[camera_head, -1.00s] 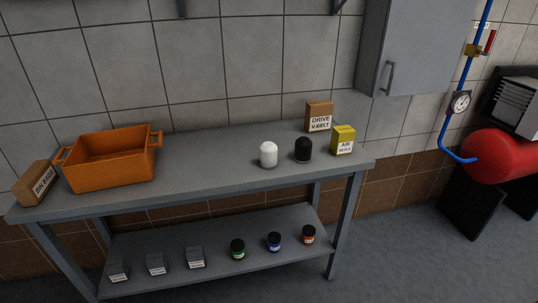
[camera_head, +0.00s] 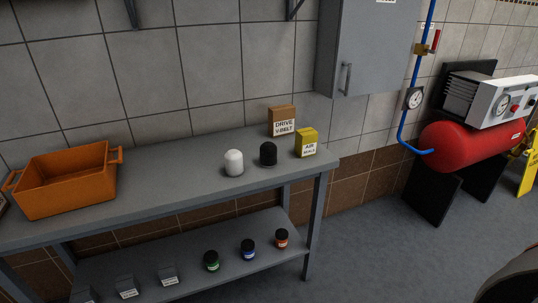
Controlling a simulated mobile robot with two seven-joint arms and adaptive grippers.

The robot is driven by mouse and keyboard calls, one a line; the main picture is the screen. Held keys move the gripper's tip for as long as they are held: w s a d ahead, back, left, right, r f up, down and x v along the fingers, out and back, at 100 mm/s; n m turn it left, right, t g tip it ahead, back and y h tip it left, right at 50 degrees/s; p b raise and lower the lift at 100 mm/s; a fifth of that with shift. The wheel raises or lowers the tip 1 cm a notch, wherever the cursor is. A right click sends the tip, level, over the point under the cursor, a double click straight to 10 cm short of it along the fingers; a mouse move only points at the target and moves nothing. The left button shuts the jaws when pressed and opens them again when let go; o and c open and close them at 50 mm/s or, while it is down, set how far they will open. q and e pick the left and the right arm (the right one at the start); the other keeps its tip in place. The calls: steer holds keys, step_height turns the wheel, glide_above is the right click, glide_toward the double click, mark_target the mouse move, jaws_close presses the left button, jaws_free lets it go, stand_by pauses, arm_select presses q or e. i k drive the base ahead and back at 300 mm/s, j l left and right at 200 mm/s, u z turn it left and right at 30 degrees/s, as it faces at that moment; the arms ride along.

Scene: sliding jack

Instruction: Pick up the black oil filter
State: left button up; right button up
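The black oil filter (camera_head: 268,154) stands upright on the grey workbench top, toward its right end. A white filter (camera_head: 234,162) of similar shape stands just to its left, slightly nearer. The yellow box labelled AIR (camera_head: 306,143) is to its right, and the brown DRIVE V-BELT box (camera_head: 282,121) is behind it. Neither of my grippers shows in the head view, so I cannot see their state.
The workbench (camera_head: 150,191) has bare room between the filters and the orange bin (camera_head: 65,181). Small grey boxes and several lidded jars sit on its lower shelf (camera_head: 230,272). A grey cabinet (camera_head: 365,45) hangs above right. A red compressor tank (camera_head: 470,145) stands right.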

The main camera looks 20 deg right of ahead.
mark_target(268, 150)
steer(key=i+l, duration=0.15)
steer(key=l, duration=0.3)
steer(key=i+l, duration=0.1)
steer(key=l, duration=0.35)
steer(key=i+l, duration=0.15)
steer(key=l, duration=0.3)
steer(key=i+l+u, duration=0.1)
steer(key=l, duration=0.35)
steer(key=i+l, duration=0.15)
steer(key=l, duration=0.3)
steer(key=i+l, duration=0.1)
steer(key=l, duration=0.4)
